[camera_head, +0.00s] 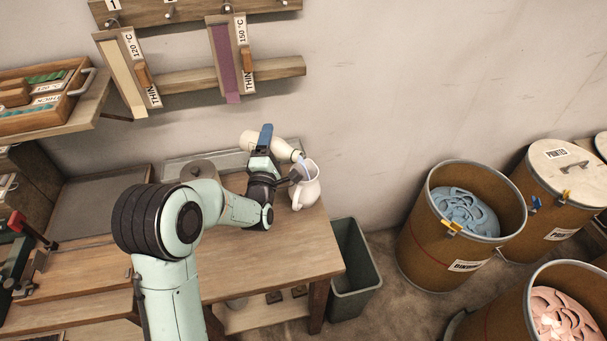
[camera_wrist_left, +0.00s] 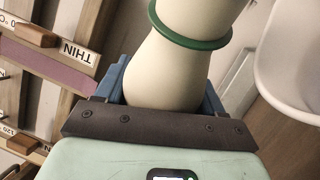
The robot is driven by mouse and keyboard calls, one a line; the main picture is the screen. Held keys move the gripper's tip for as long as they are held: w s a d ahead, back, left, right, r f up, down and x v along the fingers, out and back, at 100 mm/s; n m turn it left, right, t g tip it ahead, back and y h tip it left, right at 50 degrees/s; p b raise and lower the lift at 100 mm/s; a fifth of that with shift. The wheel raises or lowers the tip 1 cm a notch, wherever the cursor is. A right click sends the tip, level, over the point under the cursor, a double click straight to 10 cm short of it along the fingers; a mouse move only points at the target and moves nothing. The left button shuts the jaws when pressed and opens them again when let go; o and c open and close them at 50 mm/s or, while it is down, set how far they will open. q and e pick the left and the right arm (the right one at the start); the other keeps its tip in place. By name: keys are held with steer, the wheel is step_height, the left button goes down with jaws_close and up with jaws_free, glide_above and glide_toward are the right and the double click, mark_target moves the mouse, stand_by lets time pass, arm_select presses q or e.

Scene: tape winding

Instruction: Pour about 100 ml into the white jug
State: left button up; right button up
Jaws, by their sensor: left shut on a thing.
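A cream bottle (camera_head: 285,148) is held on its side above the bench, its neck end pointing right and slightly down toward the white jug (camera_head: 308,190). In the left wrist view the bottle (camera_wrist_left: 172,70) is large and has a green ring round it. My left gripper (camera_head: 265,140) is shut on the bottle's body, with blue fingers on either side. The jug stands upright near the bench's right end, just below and right of the bottle; its side also shows in the left wrist view (camera_wrist_left: 290,65). My right gripper is not in view.
The wooden bench (camera_head: 300,245) is bare in front of the jug. A grey-green bin (camera_head: 352,270) stands beside its right end. Labelled drums, one with blue contents (camera_head: 465,210), stand on the floor at right. Strips hang on a wall rack (camera_head: 280,68) above.

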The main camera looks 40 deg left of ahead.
arm_select(q)
steer(key=shift+a, duration=0.1)
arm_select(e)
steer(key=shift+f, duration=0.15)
arm_select(q)
steer(key=shift+a, duration=0.2)
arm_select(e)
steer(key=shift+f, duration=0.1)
arm_select(q)
steer(key=shift+a+b, duration=0.2)
steer(key=shift+b, duration=0.2)
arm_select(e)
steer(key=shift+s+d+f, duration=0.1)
arm_select(q)
steer(key=shift+m+t+b, duration=0.3)
steer(key=shift+m+b, duration=0.3)
steer(key=shift+b, duration=0.1)
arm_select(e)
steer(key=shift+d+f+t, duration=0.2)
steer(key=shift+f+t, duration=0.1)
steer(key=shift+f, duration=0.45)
arm_select(q)
steer(key=shift+r, duration=0.15)
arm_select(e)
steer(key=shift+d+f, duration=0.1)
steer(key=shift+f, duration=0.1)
